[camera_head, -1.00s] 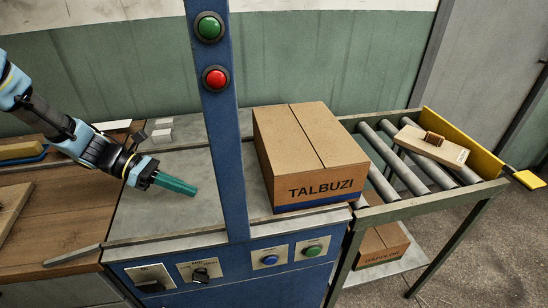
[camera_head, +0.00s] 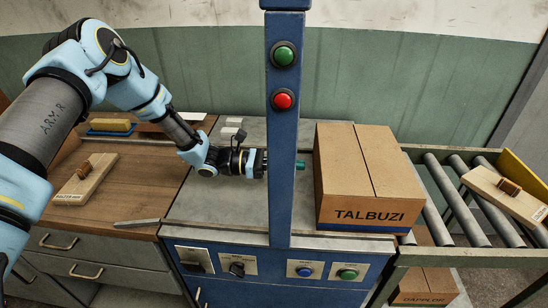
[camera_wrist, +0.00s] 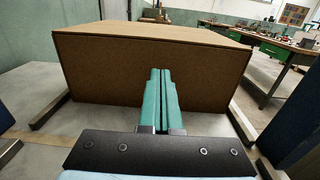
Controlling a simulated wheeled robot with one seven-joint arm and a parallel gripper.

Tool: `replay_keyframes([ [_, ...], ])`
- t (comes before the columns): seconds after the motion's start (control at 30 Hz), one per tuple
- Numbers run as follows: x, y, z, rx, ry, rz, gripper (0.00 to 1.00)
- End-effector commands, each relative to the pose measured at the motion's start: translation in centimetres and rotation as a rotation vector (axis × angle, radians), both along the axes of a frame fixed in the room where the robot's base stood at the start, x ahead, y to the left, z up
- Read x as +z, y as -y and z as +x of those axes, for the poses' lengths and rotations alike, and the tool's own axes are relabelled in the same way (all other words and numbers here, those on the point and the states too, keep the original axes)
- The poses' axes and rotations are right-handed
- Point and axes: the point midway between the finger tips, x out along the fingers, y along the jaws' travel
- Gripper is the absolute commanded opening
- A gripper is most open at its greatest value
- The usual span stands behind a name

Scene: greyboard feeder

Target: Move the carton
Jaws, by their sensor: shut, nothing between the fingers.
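The carton (camera_head: 368,178) is a closed brown box marked TALBUZI. It stands upright at the right end of the grey metal surface (camera_head: 222,207), beside the rollers. My gripper (camera_head: 302,164) has green fingers and points right at the carton's left side, partly hidden behind the blue post in the head view. In the wrist view the fingers (camera_wrist: 160,98) are together and empty, in front of the carton's plain side (camera_wrist: 110,68). Whether the tips touch the carton I cannot tell.
The blue post (camera_head: 283,150) with a green and a red button stands in front of my gripper. Another box (camera_head: 425,283) sits below.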

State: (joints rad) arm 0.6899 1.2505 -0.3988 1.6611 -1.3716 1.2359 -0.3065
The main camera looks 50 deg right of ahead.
Motion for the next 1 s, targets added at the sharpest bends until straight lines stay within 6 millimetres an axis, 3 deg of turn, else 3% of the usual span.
replay_keyframes([
  [0.23, 0.1, 1.6, -2.2, 0.0, 0.0, 0.003, 0.0],
  [0.73, -0.2, 2.2, -2.9, 0.0, 0.0, 0.001, 0.0],
  [0.87, -0.5, 3.8, -5.0, -0.002, -0.002, 0.0, 0.0],
  [1.0, -0.7, 6.3, -8.4, -0.003, -0.002, -0.001, 0.0],
])
